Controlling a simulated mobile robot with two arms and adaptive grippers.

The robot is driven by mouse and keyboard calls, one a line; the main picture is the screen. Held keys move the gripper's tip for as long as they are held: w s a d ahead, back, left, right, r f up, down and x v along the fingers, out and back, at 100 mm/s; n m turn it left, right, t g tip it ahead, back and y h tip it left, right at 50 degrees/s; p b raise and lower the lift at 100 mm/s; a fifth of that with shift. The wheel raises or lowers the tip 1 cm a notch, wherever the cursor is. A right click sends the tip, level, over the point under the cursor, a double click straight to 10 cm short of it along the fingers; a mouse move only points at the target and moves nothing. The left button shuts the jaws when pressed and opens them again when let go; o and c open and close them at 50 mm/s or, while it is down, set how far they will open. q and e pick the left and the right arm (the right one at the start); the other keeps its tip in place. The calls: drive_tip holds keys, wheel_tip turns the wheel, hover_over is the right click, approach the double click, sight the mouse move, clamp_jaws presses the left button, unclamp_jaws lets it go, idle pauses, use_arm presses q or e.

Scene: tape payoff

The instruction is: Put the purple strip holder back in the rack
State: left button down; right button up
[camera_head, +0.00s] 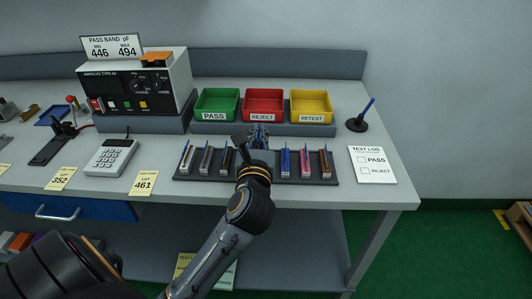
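The dark rack (334,181) lies along the front of the bench. Several thin strip holders stand in it. Left of my arm they look dark with pale tops. Right of it stand a blue-violet holder (285,162), a pink one (305,163) and a brown one (325,163). I cannot tell whether the blue-violet one is the purple holder. My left gripper (258,136) is over the back of the rack's middle, in front of the red bin. Its fingers are small and partly hidden, so its opening and any load are unclear. My arm hides the rack's middle. My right gripper is not in view.
Green (216,104), red (263,104) and yellow (311,106) bins stand on a raised ledge behind the rack. A grey meter (135,85) and a keypad (111,156) are at left. A pen stand (358,122) and test log card (372,164) are at right.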

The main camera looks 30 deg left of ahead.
use_arm(q)
drive_tip(key=shift+w+d+f, duration=0.2)
drive_tip(key=shift+w+f, duration=0.25)
drive_tip(key=shift+f, duration=0.15)
drive_tip(key=f, duration=0.3)
drive_tip(key=shift+w+d+f+b, duration=0.2)
drive_tip(key=shift+w+b, duration=0.1)
drive_tip(key=shift+b, duration=0.1)
drive_tip(key=shift+f, duration=0.25)
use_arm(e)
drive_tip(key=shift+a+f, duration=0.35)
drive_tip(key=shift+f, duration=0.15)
use_arm(q)
drive_tip(key=shift+f, duration=0.1)
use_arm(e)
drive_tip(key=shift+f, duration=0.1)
use_arm(q)
drive_tip(key=c, duration=1.5)
unclamp_jaws()
drive_tip(key=shift+c, duration=0.2)
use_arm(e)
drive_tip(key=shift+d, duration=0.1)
use_arm(q)
drive_tip(key=shift+d, duration=0.1)
